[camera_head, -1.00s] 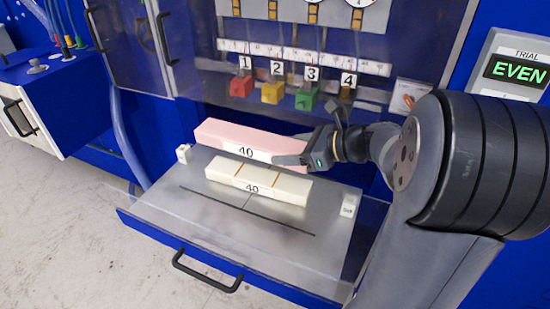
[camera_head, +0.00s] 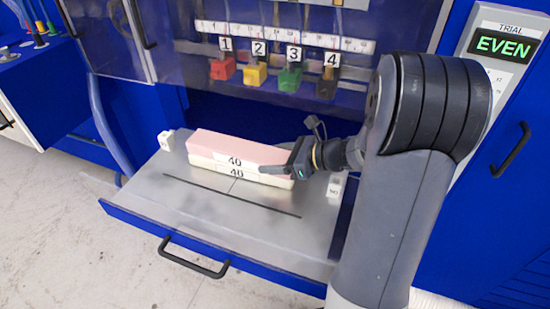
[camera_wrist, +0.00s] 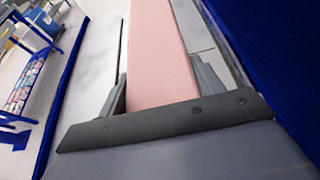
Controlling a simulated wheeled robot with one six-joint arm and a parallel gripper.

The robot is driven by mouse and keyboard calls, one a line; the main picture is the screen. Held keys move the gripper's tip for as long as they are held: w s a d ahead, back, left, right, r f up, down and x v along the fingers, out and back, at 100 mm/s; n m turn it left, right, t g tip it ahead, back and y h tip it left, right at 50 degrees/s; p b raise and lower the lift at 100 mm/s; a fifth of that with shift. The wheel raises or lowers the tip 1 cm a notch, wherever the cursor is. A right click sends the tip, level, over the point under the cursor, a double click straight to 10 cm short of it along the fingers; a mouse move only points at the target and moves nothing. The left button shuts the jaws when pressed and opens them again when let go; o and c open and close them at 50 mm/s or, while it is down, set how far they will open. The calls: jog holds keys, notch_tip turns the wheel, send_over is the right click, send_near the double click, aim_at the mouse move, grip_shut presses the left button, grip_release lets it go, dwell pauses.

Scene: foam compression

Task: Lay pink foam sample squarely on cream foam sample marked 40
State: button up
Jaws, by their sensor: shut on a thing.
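The pink foam sample (camera_head: 235,146), a long block with a label reading 40, lies lengthwise over the cream foam sample (camera_head: 215,164), also marked 40. The two look stacked and nearly aligned in the head view, with the cream block showing as a strip along the lower front. Whether they fully touch is hard to tell. My gripper (camera_head: 296,169) is shut on the right end of the pink foam. In the wrist view the pink foam (camera_wrist: 156,55) runs away between my two fingers, and the cream foam is hidden beneath it.
The blocks rest on a metal drawer tray (camera_head: 215,220) with a dark line along its front and a black handle (camera_head: 194,257). Small white blocks stand at left (camera_head: 165,139) and right (camera_head: 335,187). Numbered coloured blocks (camera_head: 256,74) hang behind. A display (camera_head: 503,45) reads EVEN.

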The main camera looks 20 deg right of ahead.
jog(key=shift+f, duration=0.1)
jog(key=o, duration=1)
jog(key=shift+c, duration=0.2)
jog(key=shift+r, duration=0.25)
jog(key=v, duration=1.2)
jog(key=shift+f, duration=0.25)
jog(key=shift+s, duration=0.1)
